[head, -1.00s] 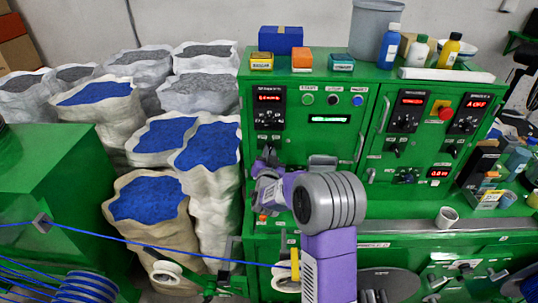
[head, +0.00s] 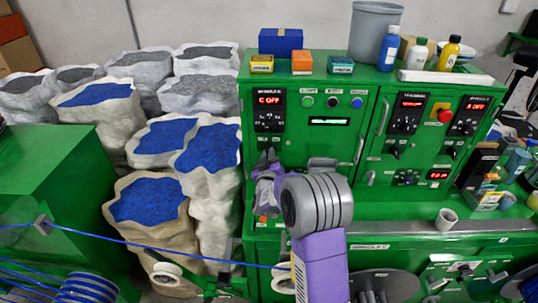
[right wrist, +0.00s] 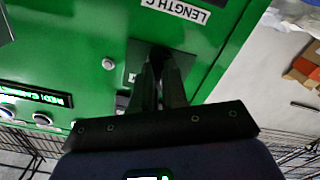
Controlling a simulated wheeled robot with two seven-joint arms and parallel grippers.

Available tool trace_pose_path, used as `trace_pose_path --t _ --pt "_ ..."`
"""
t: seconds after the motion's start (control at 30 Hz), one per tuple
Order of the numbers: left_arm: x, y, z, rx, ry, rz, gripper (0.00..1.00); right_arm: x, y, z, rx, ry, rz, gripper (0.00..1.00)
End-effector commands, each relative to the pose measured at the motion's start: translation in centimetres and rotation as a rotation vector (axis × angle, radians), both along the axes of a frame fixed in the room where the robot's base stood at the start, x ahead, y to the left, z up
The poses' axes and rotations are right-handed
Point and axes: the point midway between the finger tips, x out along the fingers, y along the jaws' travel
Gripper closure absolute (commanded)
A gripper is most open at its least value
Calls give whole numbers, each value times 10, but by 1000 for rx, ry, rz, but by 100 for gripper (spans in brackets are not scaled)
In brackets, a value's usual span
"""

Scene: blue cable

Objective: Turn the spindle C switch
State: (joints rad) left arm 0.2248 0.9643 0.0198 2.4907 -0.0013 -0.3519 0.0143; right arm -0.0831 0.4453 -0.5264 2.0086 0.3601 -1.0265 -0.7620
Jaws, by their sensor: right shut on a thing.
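The spindle C panel (head: 270,122) is a dark plate on the green cabinet's left part, and its red display (head: 269,100) reads "C OFF". My right gripper (head: 268,158) is just below this panel, against the cabinet front. In the right wrist view, the fingers (right wrist: 162,82) are close together on a dark switch (right wrist: 157,52) on a small square plate. The fingers cover most of the switch, so its angle is hard to tell. A white label beside it, "LENGTH C" (right wrist: 180,8), appears upside down. My left gripper is not in view.
A blue cable (head: 150,246) runs across the front left. Sacks of blue and grey granules (head: 150,200) stand left of the cabinet (head: 330,150). Another panel with a red button (head: 444,114) is to the right.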

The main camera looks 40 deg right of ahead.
Motion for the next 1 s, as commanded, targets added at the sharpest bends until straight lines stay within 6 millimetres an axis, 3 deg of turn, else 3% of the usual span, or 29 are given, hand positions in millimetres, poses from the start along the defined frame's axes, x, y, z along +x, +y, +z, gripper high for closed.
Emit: trace_pose_path --t 0.7,0.73,0.87,0.9,1.0 --pt "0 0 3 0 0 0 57 0 0 1 -64 50 0 100" --pt "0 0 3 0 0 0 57 0 0 1 -64 50 0 86" --pt "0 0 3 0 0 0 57 0 0 1 -63 50 0 66" --pt "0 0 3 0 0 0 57 0 0 1 -63 50 0 62" --pt "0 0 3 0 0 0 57 0 0 0 -62 51 1 62"
